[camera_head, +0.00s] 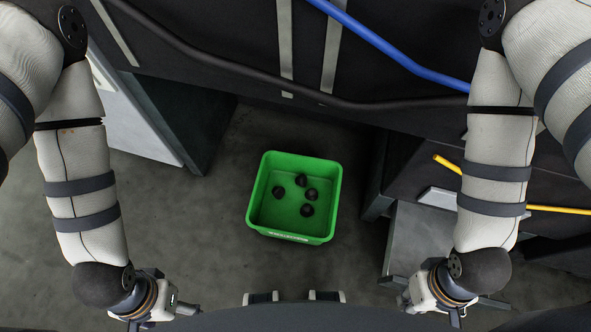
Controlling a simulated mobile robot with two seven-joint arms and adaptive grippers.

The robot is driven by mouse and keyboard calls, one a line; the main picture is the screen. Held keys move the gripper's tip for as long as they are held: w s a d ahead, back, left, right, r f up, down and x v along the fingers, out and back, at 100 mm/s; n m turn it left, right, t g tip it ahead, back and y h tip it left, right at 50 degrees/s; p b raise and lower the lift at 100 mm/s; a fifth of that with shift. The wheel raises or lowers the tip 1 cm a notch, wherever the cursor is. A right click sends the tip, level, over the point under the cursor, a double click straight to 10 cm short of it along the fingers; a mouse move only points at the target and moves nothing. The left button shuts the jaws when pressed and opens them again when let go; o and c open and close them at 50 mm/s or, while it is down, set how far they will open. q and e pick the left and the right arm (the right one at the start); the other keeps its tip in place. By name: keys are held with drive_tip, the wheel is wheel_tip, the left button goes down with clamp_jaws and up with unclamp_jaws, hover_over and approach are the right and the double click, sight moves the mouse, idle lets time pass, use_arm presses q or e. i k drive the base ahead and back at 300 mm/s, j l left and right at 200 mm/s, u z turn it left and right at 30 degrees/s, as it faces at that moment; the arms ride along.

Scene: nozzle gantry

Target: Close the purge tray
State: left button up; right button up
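No part is clearly marked as the purge tray. A grey, box-like part (414,240) juts out low at the right, below the dark machine, and may be the tray; I cannot tell whether it is open. My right gripper (432,306) is near the bottom edge, just below this part in the picture; contact between them cannot be judged. My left gripper (168,314) is at the bottom left, away from that part. Both grippers point down and are partly cut off or hidden by their own wrists, so their finger opening is unclear. Nothing shows held in either.
A green bin (260,222) with several dark balls (307,210) stands on the grey floor in the middle. A dark machine body with a blue hose (390,45) and black cable fills the top. A pale panel (135,125) stands left. Floor around the bin is clear.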

sight(416, 234)
drive_tip(key=k+j+z, duration=0.1)
drive_tip(key=z, duration=2.5)
